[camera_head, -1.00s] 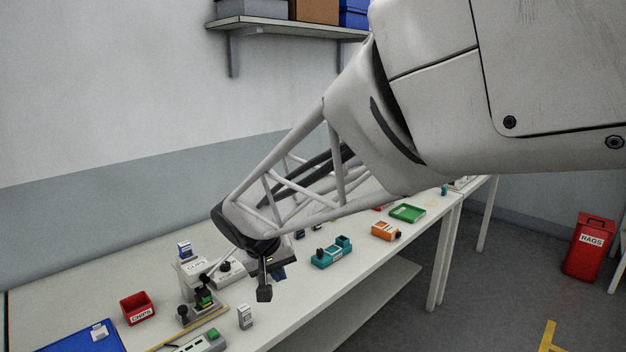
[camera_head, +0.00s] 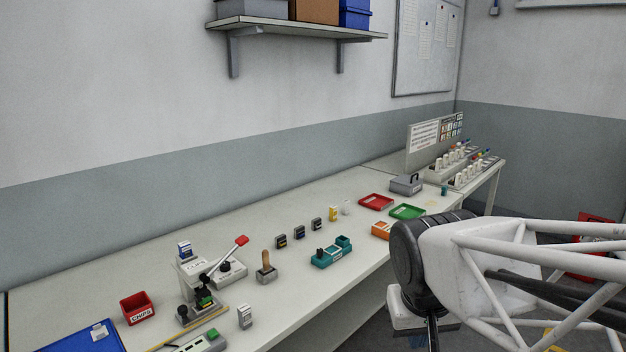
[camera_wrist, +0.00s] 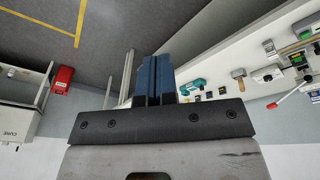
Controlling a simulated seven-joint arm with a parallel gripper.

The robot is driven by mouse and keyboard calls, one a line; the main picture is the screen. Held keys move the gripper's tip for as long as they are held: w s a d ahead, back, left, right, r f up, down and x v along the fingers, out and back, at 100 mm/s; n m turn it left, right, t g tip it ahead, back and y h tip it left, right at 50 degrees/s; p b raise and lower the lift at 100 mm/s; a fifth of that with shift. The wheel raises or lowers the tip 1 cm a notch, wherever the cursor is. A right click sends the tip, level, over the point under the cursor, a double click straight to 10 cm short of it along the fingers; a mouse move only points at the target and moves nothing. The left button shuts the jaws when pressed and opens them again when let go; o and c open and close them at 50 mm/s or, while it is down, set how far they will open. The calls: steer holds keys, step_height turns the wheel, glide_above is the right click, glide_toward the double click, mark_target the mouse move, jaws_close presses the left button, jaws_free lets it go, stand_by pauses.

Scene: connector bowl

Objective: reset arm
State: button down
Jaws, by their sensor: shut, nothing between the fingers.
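My arm is at the lower right of the head view, drawn back off the front of the workbench (camera_head: 290,300). In the wrist view my gripper (camera_wrist: 155,62) shows as two blue fingers lying side by side, shut with nothing between them. They point out over the grey floor beside the bench, touching nothing that I can see. In the head view only part of the hand shows below the wrist, and the fingertips are not clear.
On the bench stand a press with a red-tipped lever (camera_head: 240,241), a red chips bin (camera_head: 137,307), a teal fixture (camera_head: 330,253), an orange box (camera_head: 381,230), and red (camera_head: 376,201) and green (camera_head: 407,212) trays. A red rags bin (camera_wrist: 63,77) stands on the floor.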

steer(key=s+d+f, duration=0.1)
steer(key=s+d, duration=0.1)
steer(key=s, duration=0.4)
steer(key=shift+d+m+y, duration=0.3)
steer(key=shift+y, duration=0.1)
